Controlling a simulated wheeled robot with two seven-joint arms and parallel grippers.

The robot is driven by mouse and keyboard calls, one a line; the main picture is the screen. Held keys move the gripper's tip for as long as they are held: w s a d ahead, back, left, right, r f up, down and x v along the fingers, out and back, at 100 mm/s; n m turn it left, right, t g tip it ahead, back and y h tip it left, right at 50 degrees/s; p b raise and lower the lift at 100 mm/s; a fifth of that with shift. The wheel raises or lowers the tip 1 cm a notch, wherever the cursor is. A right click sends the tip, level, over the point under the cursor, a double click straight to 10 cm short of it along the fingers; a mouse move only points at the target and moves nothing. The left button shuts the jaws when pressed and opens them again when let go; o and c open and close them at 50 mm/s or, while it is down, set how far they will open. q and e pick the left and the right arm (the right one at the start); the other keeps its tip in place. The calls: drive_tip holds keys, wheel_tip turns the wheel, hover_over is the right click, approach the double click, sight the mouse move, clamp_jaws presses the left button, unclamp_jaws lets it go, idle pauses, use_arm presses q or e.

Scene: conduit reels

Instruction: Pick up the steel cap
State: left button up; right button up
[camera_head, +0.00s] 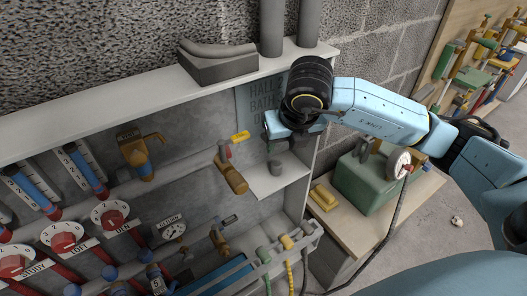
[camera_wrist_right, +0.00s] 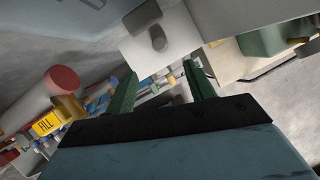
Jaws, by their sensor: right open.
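The steel cap (camera_head: 276,167) is a small dark grey cylinder on the pale shelf (camera_head: 277,185) in the wall panel. In the right wrist view the grey cap (camera_wrist_right: 141,16) shows near the top, with a smaller rounded grey piece beside it on the white shelf. My right gripper (camera_head: 277,146) is above the cap and apart from it, partly hidden by its own wrist. In the right wrist view its two green fingers (camera_wrist_right: 161,86) are spread with nothing held between them. My left gripper is out of view.
A side table (camera_head: 349,228) to the right holds a green box (camera_head: 364,184) and a yellow piece (camera_head: 324,197). Pipes rise behind my right wrist. Hoses (camera_head: 289,262) hang below.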

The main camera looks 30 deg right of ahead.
drive_tip(key=b, duration=0.2)
hover_over(279, 168)
drive_tip(key=s, duration=0.2)
drive_tip(key=f, duration=0.6)
drive_tip(key=shift+w+a+f, duration=0.15)
drive_tip(key=shift+a+f, duration=0.05)
drive_tip(key=shift+f, duration=0.05)
drive_tip(key=shift+w+f, duration=0.25)
drive_tip(key=shift+f, duration=0.45)
drive_tip(key=x, duration=0.1)
drive_tip(key=b+x, duration=0.2)
drive_tip(key=x, duration=0.1)
drive_tip(key=shift+s+f, duration=0.1)
drive_tip(key=shift+s, duration=0.15)
drive_tip(key=shift+w+f, duration=0.2)
drive_tip(key=shift+f, duration=0.1)
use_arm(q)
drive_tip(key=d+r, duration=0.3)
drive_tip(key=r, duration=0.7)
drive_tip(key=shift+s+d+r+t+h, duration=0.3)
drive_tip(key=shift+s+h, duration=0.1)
use_arm(e)
drive_tip(key=shift+c, duration=0.2)
drive_tip(key=c, duration=1)
